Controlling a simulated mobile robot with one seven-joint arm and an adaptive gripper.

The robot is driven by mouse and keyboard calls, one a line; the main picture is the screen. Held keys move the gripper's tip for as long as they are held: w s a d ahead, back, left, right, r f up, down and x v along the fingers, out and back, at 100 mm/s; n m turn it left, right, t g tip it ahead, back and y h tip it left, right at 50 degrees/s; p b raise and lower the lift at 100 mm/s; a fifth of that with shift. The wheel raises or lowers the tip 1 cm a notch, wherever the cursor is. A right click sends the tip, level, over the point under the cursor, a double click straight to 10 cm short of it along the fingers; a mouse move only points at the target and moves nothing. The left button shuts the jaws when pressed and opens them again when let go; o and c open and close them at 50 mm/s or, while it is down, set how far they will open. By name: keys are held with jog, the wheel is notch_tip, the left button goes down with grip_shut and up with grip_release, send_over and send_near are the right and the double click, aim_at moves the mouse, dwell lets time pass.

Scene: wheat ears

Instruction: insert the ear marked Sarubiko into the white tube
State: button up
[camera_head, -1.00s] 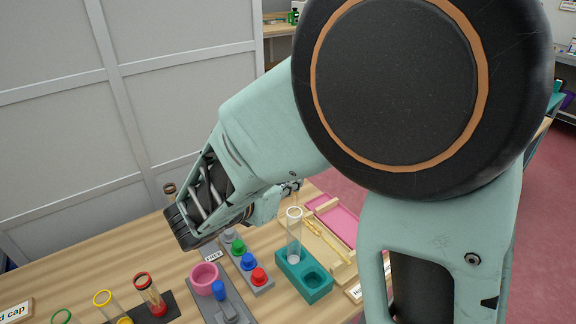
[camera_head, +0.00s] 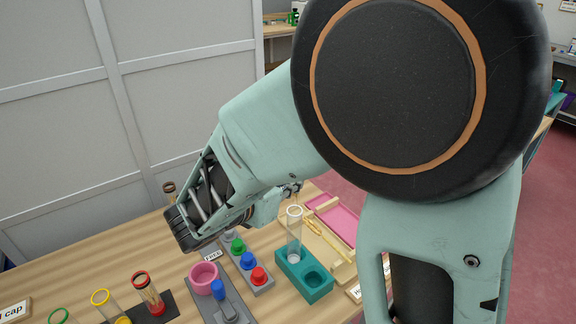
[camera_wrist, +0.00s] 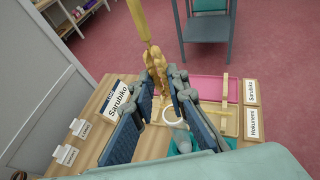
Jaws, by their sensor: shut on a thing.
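My gripper (camera_wrist: 168,78) is shut on a golden wheat ear (camera_wrist: 156,66), whose pale stalk runs up out of the wrist view. No name is readable on the ear itself. The clear tube with the white rim (camera_head: 294,213) stands upright in a teal block (camera_head: 304,276). Its white rim (camera_wrist: 173,116) also shows between my fingers in the wrist view, apart from the ear and nearer the camera in the picture. In the head view my arm hides the held ear and most of my gripper.
A pink tray (camera_wrist: 210,87) and a wooden rack with a yellowish ear (camera_head: 328,241) lie beside the teal block. Name cards reading Sarubiko (camera_wrist: 121,100) and Hakumen (camera_wrist: 254,125) stand around. Red, blue and green caps (camera_head: 247,260) and several coloured-rim tubes (camera_head: 148,292) stand to the left.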

aim_at(293, 208)
jog(key=shift+f+b, duration=3.65)
jog(key=shift+f, duration=0.7)
jog(key=shift+r, duration=0.1)
notch_tip(293, 208, up, 10)
jog(key=p, duration=0.8)
jog(key=shift+f, duration=0.3)
dwell(0.7)
jog(key=shift+f+b, duration=1.85)
jog(key=shift+f, duration=0.05)
